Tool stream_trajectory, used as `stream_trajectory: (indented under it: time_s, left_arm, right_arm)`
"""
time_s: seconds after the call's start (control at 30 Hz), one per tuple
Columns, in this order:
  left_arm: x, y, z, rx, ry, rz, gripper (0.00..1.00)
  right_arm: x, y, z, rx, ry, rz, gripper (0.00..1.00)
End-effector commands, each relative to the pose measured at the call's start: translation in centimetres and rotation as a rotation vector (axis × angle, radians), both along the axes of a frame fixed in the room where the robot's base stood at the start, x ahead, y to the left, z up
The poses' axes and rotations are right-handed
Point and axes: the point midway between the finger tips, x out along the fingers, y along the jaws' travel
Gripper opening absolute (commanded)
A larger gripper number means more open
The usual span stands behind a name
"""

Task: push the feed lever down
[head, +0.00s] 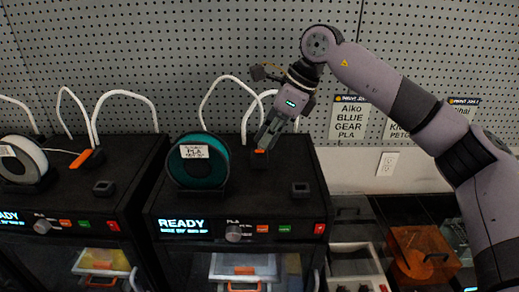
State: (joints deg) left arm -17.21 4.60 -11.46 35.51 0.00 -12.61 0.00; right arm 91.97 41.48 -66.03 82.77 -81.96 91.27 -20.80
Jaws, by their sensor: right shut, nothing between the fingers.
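The orange feed lever (259,151) sits on top of the middle black printer (250,203), just right of the teal spool labelled PLA (212,165). My right gripper (262,146) is shut and empty, pointing down with its fingertips at the lever. The fingers cover part of the lever, and I cannot tell whether they touch it. The printer's front display reads READY (181,223). My left gripper is out of view.
A second black printer (130,195) with a white spool (22,163) and its own orange lever (80,159) stands at the left. White tubes (125,94) arch behind the printers. A pegboard wall (180,40) closes the back. Bins and an orange box (420,252) lie at the right.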

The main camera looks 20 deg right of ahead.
Motion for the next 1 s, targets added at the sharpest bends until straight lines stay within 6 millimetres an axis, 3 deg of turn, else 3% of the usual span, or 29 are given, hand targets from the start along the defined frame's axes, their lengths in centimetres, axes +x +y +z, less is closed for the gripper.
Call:
stream_trajectory:
  time_s: [0.37,0.4,0.57,0.8,1.0]
  left_arm:
    - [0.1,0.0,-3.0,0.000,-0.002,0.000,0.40]
    - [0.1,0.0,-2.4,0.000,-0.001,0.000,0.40]
    - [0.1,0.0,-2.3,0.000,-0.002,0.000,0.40]
    - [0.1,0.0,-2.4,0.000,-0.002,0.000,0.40]
    - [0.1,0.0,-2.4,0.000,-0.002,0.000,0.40]
  right_arm:
    - [0.0,0.0,-3.9,-0.001,0.001,0.000,0.00]
    - [0.0,0.0,-3.1,0.000,-0.002,0.000,0.00]
    - [0.0,-0.1,-3.0,0.000,0.000,0.000,0.00]
    - [-1.1,-2.5,-2.2,0.001,0.000,-0.002,0.00]
    - [-1.3,-2.7,-2.1,0.000,0.000,0.001,0.00]
